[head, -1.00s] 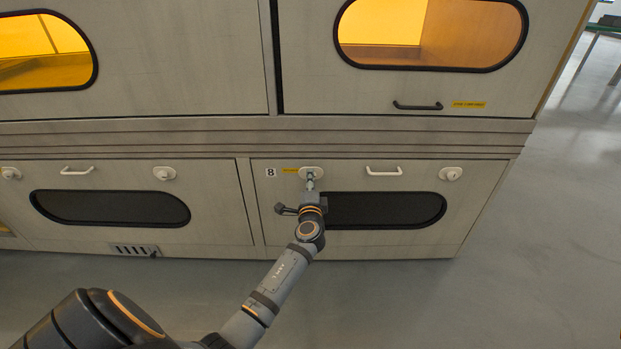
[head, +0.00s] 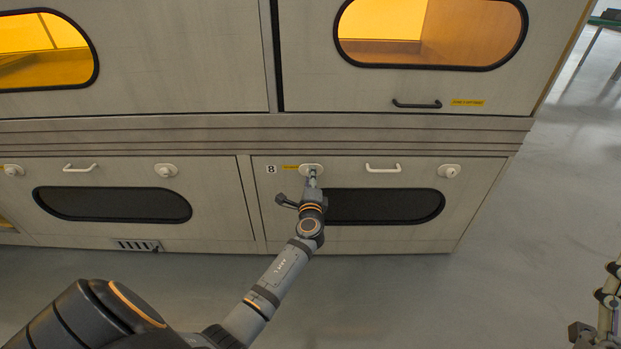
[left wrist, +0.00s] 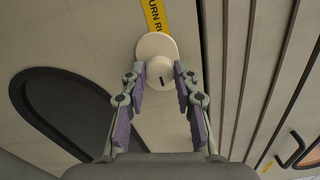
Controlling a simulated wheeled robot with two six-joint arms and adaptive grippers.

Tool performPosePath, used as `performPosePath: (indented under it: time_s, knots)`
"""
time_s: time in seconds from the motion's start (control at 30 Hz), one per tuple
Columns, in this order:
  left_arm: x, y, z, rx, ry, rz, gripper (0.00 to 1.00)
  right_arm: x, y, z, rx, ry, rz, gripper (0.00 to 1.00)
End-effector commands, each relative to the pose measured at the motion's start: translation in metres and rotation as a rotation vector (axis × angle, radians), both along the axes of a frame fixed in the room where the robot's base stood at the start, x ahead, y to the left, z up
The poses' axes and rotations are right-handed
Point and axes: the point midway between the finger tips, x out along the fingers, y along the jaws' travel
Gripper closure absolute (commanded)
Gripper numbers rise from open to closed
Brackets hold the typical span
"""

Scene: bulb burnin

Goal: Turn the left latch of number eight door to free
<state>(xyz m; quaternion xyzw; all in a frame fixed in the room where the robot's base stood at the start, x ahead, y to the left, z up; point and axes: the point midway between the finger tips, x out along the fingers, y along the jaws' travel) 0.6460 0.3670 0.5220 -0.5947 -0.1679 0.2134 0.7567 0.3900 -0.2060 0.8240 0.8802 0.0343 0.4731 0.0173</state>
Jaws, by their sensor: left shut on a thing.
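The number eight door (head: 470,205) is the right lower door, with a small "8" plate (head: 271,169) at its upper left. Its left latch (head: 311,168), a white knob on an oval base, sits beside a yellow label. My left gripper (head: 312,177) reaches up to this latch and is shut on its knob. In the left wrist view the fingers (left wrist: 160,76) stand on either side of the white knob (left wrist: 160,66), which bears a short dark mark. The right latch (head: 449,171) is free. My right gripper (head: 606,285) shows only partly at the right edge.
A white handle (head: 383,168) sits between the two latches, above a dark oval window (head: 390,206). Another lower door with similar latches lies to the left (head: 215,225). Upper doors have amber windows (head: 380,20). The floor (head: 440,300) in front is clear.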

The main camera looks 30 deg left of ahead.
Motion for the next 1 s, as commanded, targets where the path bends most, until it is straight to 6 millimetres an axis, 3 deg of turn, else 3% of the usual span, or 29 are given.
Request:
performPosePath:
  time_s: [0.1, 0.13, 0.27, 0.67, 1.0]
  knots:
    - [0.000, -0.001, 0.000, 0.002, 0.001, -0.002, 1.00, 0.000, 0.000, 0.000, 0.000, 0.000, 0.000, 0.47]
    - [0.000, 0.000, 0.000, 0.002, 0.001, -0.002, 0.66, 0.000, 0.000, 0.000, 0.000, 0.000, 0.000, 0.47]
    - [0.000, 0.000, 0.000, 0.001, 0.001, -0.001, 0.48, 0.000, 0.000, 0.000, 0.000, 0.000, 0.000, 0.47]
    - [-0.008, -0.005, -0.001, -0.002, 0.001, -0.002, 0.47, -0.001, 0.000, 0.002, 0.002, -0.006, 0.001, 0.47]
    - [-0.075, -0.046, -0.002, -0.004, 0.003, -0.001, 0.47, -0.001, 0.000, 0.001, 0.000, -0.004, 0.000, 0.47]
